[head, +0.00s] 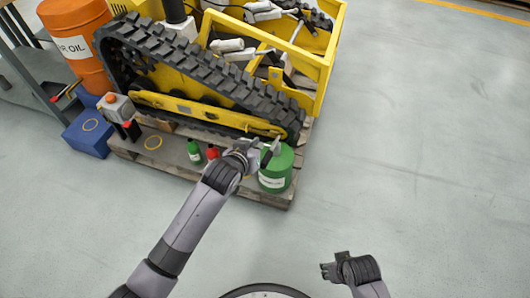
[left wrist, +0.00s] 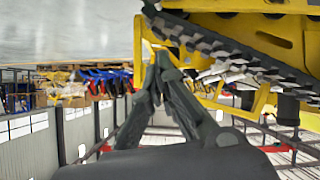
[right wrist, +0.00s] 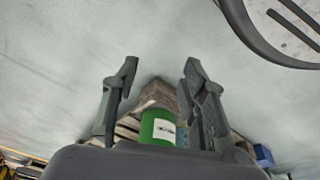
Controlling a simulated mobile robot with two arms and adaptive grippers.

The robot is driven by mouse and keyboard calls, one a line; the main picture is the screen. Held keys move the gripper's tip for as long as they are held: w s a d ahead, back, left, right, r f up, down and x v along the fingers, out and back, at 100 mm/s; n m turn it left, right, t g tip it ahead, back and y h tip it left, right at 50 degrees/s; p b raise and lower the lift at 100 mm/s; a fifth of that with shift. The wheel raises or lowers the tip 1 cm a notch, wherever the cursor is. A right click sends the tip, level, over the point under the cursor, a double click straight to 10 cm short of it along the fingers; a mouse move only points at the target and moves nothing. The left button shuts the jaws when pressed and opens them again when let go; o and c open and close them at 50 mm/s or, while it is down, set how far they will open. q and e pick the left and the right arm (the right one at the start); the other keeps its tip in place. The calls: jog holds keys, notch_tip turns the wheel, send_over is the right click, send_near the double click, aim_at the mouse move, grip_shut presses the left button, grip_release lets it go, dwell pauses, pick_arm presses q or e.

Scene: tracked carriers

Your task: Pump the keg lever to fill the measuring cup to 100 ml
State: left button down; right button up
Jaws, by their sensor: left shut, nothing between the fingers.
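A green keg (head: 275,172) with a white label stands at the front right corner of a wooden pallet; its top is partly covered by my left gripper. My left gripper (head: 268,151) is at the keg's upper left side, shut and empty; its fingers meet in the left wrist view (left wrist: 158,62). I cannot tell whether it touches the keg. I cannot make out the lever or the measuring cup. My right gripper (head: 332,268) is low over open floor, well apart from the keg. In the right wrist view its fingers (right wrist: 160,75) are open and empty, with the keg beyond.
The pallet (head: 262,198) bears a yellow and black track carrier (head: 200,75). A green bottle (head: 194,152) and a red bottle (head: 212,153) stand left of my left gripper. A blue box (head: 88,134) and an orange oil drum (head: 78,48) are farther left. The floor on the right is clear.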

pick_arm(q)
jog(key=b, duration=0.2)
send_over(265, 158)
jog(key=w, duration=0.1)
jog(key=f, duration=0.3)
jog(key=shift+a+f, duration=0.2)
jog(key=shift+f, duration=0.15)
jog(key=f, duration=0.1)
jog(key=s+f+b, duration=0.1)
jog(key=f, duration=0.1)
jog(key=shift+d+f, duration=0.15)
jog(key=shift+d, duration=0.05)
jog(key=shift+s+f, duration=0.1)
jog(key=shift+f, duration=0.15)
pick_arm(e)
jog(key=w+v, duration=0.2)
jog(key=v, duration=1)
jog(key=shift+w+r+t, duration=0.25)
jog(key=shift+w+t, duration=0.05)
jog(key=shift+t, duration=0.1)
pick_arm(q)
jog(key=shift+f, duration=0.15)
